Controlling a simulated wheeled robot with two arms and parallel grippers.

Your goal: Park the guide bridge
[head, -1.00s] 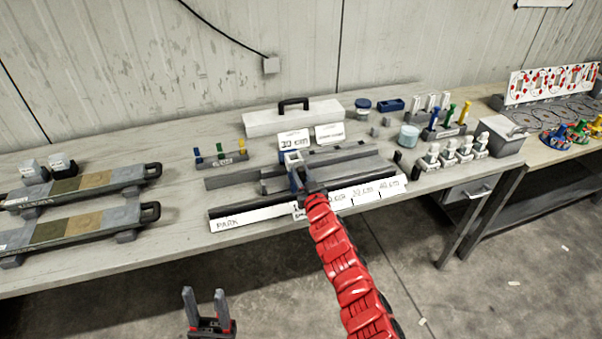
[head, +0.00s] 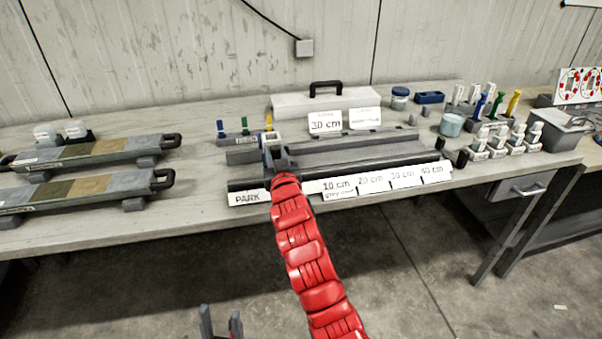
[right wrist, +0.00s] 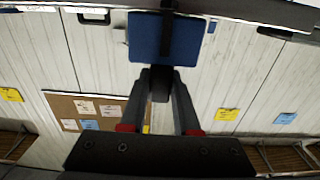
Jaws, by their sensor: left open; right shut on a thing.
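My right gripper (head: 282,168), at the end of the red arm, is at the bridge's front. In the right wrist view its fingers (right wrist: 159,88) are shut on a dark grip below a blue block (right wrist: 165,38). The arm hides part of the bridge's front. My left gripper (head: 221,324) is open and empty, low in front of the bench.
A small rack with coloured pegs (head: 245,137) stands just behind the rail's left end. A white case (head: 325,103) and sign cards (head: 325,122) are behind the rails. Core trays (head: 85,188) lie at left. White-topped bottles (head: 505,141) stand at right.

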